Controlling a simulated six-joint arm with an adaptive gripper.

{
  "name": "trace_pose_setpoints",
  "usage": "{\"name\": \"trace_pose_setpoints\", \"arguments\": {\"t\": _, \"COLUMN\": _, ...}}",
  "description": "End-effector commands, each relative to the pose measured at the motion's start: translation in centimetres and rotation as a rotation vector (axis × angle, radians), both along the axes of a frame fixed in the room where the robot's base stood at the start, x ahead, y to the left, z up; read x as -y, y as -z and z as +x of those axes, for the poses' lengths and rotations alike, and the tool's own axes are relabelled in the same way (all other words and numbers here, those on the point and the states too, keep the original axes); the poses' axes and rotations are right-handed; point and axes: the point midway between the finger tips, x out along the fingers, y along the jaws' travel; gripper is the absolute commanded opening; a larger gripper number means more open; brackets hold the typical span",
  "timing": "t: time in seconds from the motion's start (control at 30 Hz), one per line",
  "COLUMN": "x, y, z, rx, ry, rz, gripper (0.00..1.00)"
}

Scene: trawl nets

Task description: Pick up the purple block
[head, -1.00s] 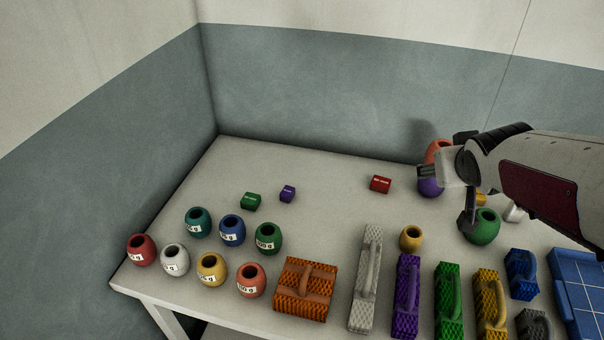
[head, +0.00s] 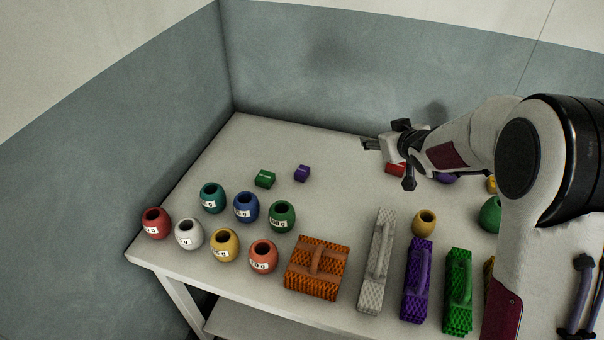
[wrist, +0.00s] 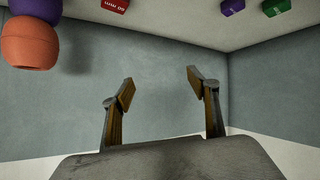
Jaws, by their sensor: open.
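The small purple block (head: 302,173) lies on the table toward the back, just right of a green block (head: 264,179). It also shows at the top edge of the wrist view (wrist: 232,6), partly cut off. My gripper (head: 386,162) is above the back of the table, right of the purple block and apart from it. In the wrist view my gripper (wrist: 160,88) has its two fingers spread wide with nothing between them.
A red block (head: 395,169) lies under my gripper. Several labelled round pots, such as the blue one (head: 246,207), stand at the front left. Handled mesh blocks, such as the orange one (head: 317,268), line the front.

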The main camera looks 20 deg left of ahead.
Motion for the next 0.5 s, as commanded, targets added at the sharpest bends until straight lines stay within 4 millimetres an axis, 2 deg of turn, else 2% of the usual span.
{"name": "trace_pose_setpoints", "arguments": {"t": 0.03, "x": -1.1, "y": 1.2, "z": 0.3, "rx": -0.001, "ry": -0.025, "rz": 0.007, "gripper": 0.59}}
{"name": "trace_pose_setpoints", "arguments": {"t": 0.2, "x": -4.3, "y": 4.3, "z": 1.1, "rx": 0.005, "ry": -0.105, "rz": 0.040, "gripper": 0.59}}
{"name": "trace_pose_setpoints", "arguments": {"t": 0.5, "x": -10.1, "y": 10.4, "z": 0.9, "rx": 0.000, "ry": -0.252, "rz": 0.111, "gripper": 0.59}}
